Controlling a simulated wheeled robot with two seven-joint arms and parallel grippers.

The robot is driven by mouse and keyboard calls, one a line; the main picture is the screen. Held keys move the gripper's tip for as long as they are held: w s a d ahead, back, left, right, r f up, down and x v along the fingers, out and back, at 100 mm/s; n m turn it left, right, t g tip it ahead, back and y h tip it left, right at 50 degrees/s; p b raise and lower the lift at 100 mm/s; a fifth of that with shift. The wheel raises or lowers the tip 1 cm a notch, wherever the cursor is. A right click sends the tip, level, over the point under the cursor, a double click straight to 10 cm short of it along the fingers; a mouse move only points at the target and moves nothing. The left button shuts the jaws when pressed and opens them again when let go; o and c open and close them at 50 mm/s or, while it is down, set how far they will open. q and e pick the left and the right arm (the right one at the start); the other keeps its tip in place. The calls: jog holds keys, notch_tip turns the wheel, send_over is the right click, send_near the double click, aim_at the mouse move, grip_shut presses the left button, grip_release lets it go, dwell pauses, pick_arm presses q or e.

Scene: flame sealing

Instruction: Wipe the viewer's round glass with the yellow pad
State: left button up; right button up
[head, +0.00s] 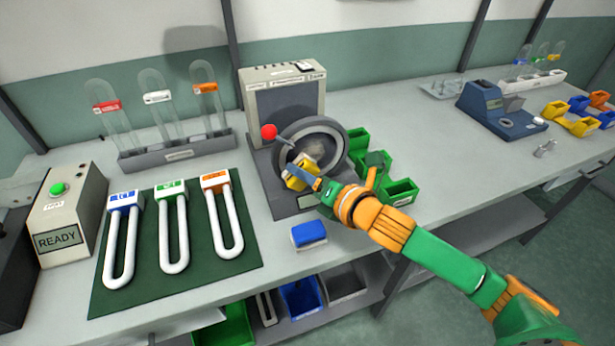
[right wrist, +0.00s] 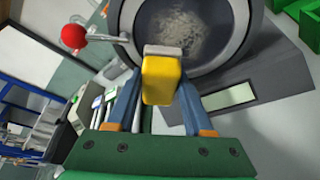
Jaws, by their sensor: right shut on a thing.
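The viewer (head: 283,95) is a grey box with a round glass (head: 313,150) in a dark ring and a red-knobbed lever at its left. The glass also shows in the right wrist view (right wrist: 190,30), with a pale smudgy patch on it. My right gripper (head: 308,180) is shut on the yellow pad (right wrist: 162,80), which has a grey face toward the glass. The pad is in front of the lower part of the glass; I cannot tell whether it touches. My left gripper is not in view.
A blue block (head: 309,234) lies in front of the viewer. Green bins (head: 372,165) stand close at its right. A green mat (head: 180,270) with U-shaped tubes and a rack (head: 175,152) of glass tubes are at the left. The red knob (head: 268,131) sticks out beside the glass.

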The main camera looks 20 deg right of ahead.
jog(key=shift+w, duration=0.75)
dwell(0.3)
